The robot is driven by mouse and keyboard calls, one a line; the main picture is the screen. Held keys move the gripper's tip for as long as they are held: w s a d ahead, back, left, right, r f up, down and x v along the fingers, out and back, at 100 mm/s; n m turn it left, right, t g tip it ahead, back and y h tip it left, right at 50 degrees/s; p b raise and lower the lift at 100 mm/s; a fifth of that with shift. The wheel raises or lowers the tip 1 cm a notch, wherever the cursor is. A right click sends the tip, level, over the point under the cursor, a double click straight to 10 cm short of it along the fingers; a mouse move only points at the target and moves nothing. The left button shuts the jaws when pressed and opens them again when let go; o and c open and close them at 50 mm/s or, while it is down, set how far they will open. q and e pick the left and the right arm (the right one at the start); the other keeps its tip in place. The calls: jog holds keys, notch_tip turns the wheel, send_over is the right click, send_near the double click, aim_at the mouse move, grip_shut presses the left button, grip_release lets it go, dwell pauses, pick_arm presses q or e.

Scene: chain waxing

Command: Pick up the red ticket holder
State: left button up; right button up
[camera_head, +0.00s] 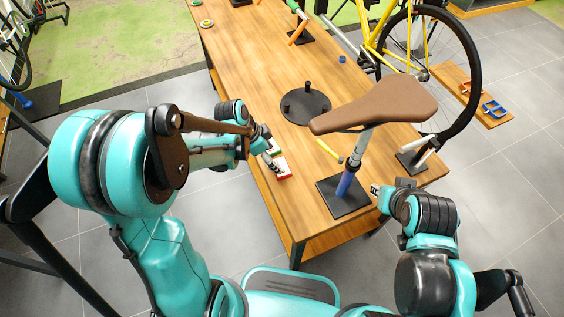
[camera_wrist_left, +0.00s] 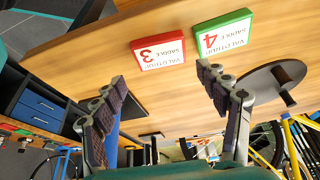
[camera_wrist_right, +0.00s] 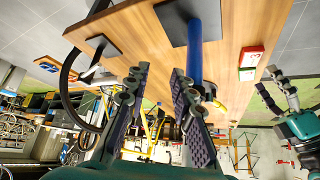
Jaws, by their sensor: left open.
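The red ticket holder (camera_head: 283,174), a small flat block with a white face, lies on the table near its left edge. In the left wrist view the red ticket holder (camera_wrist_left: 158,55) shows the number 3. A similar green holder (camera_wrist_left: 224,34) with the number 4 lies beside it. My left gripper (camera_head: 270,154) is over the holders, fingers pointing toward them. In its wrist view my left gripper (camera_wrist_left: 162,78) is open and empty, with the red holder beyond the gap between its fingertips. My right gripper (camera_wrist_right: 159,72) is open and empty by the table's right front edge.
A brown saddle (camera_head: 376,103) stands on a blue post (camera_head: 346,183) with a black base, right of the holders. A yellow bicycle (camera_head: 372,45) stands behind right.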

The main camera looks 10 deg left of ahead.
pick_arm(q)
jog(key=shift+b+x, duration=0.35)
jog(key=shift+x, duration=0.75)
jog(key=b+x, duration=0.2)
jog(key=x, duration=0.2)
jog(key=shift+f, duration=0.45)
jog(key=shift+a+r, duration=0.1)
jog(key=c, duration=0.7)
